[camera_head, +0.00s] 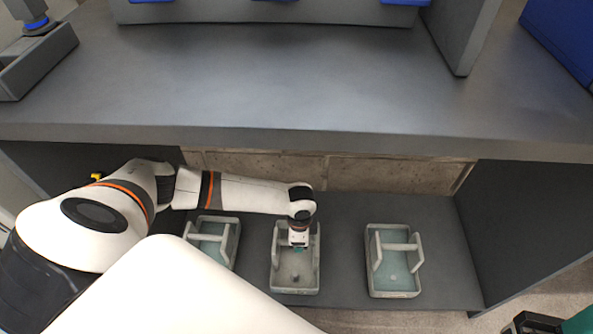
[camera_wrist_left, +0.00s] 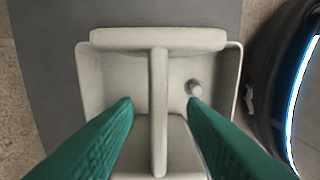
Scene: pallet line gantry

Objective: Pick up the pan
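Three grey pans with raised handle bars stand on the low shelf in the head view: a left one (camera_head: 236,236), a middle one (camera_head: 295,288) and a right one (camera_head: 395,291). My left gripper (camera_head: 299,250) is over the middle pan. In the left wrist view its green fingers (camera_wrist_left: 160,103) are apart, one on each side of the handle bar (camera_wrist_left: 159,75), with gaps visible between them and the bar. A small round peg (camera_wrist_left: 194,88) is inside the pan. Part of what looks like my right gripper (camera_head: 545,322) is cut off at the bottom right corner.
The grey worktop (camera_head: 260,80) overhangs the shelf (camera_head: 345,215) at the back. A side panel (camera_head: 520,220) closes the shelf on the right. Bare shelf separates the middle and right pans. A grey bin (camera_head: 40,60) is at the upper left.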

